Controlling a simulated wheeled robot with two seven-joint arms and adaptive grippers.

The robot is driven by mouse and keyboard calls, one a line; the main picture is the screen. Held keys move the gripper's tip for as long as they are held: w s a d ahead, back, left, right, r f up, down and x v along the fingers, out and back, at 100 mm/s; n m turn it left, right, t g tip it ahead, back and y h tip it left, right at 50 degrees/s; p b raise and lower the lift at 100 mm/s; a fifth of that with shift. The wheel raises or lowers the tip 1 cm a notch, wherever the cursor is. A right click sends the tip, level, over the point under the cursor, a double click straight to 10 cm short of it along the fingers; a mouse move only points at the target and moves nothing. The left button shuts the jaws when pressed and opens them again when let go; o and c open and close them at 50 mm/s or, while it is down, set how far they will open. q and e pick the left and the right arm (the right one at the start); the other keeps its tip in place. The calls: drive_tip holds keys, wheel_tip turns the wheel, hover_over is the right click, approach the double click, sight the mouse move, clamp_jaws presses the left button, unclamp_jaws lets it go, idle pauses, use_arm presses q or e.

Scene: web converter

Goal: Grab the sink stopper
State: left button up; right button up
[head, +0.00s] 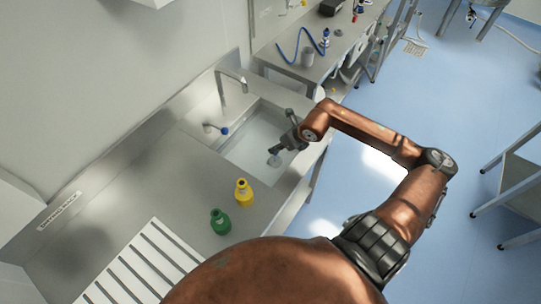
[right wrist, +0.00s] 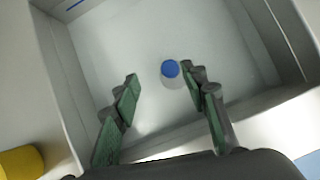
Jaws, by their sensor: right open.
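The sink stopper (right wrist: 170,69) is a small round piece with a blue top and a pale body. In the right wrist view it sits in the pale sink basin (right wrist: 95,45), beyond my fingertips and nearer the right finger. In the head view a small grey-blue round shape (head: 274,161), likely the stopper, lies in the basin (head: 240,150) just below my right gripper (head: 284,149). My right gripper, also in the right wrist view (right wrist: 160,78), is open and empty, its green-padded fingers reaching into the sink. My left gripper is not in view.
A yellow bottle (head: 244,194) and a green bottle (head: 220,222) stand on the counter in front of the sink. A tap (head: 231,84) rises behind the basin. A blue-tipped fitting (head: 224,131) is at its left edge. The basin walls surround my right gripper.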

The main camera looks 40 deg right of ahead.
sight(275, 156)
drive_tip(key=shift+s+d+f+x, duration=0.1)
drive_tip(key=shift+s+d+x, duration=0.1)
drive_tip(key=shift+x, duration=1.1)
drive_tip(key=shift+s+d+f+x, duration=0.1)
drive_tip(key=shift+d+x, duration=0.15)
drive_tip(key=shift+x, duration=1)
drive_tip(key=shift+s+d+f+x, duration=0.1)
drive_tip(key=shift+s+d+x, duration=0.1)
drive_tip(key=shift+x, duration=1.1)
drive_tip(key=shift+c, duration=0.5)
clamp_jaws()
